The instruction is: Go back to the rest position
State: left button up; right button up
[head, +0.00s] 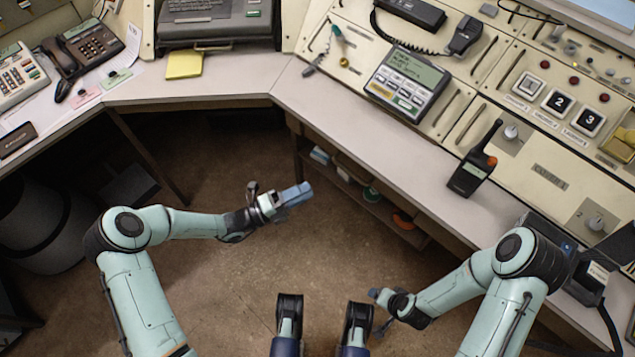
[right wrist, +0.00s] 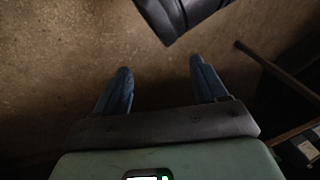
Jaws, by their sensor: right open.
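My left gripper (head: 295,194) is in the middle of the head view, in front of the desk's inner edge and over the brown floor. Its blue fingers are seen from the side and overlap, so the gap between them cannot be judged. My right gripper (head: 380,297) is low in the head view, right of centre, over the floor and short of the desk. In the right wrist view the right gripper's two blue fingers (right wrist: 160,70) are spread apart, with nothing between them but floor.
A pale desk (head: 375,165) wraps around the front and both sides. A black handheld radio (head: 471,172) stands near its right inner edge. An under-desk shelf (head: 380,205) holds small items. A grey bin (head: 45,225) stands at left. The floor between the arms is clear.

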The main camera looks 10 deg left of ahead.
pick_arm(q)
jog(key=shift+s+a+f, duration=0.1)
jog(key=shift+s+a, duration=0.15)
jog(key=shift+a, duration=0.1)
dwell(0.3)
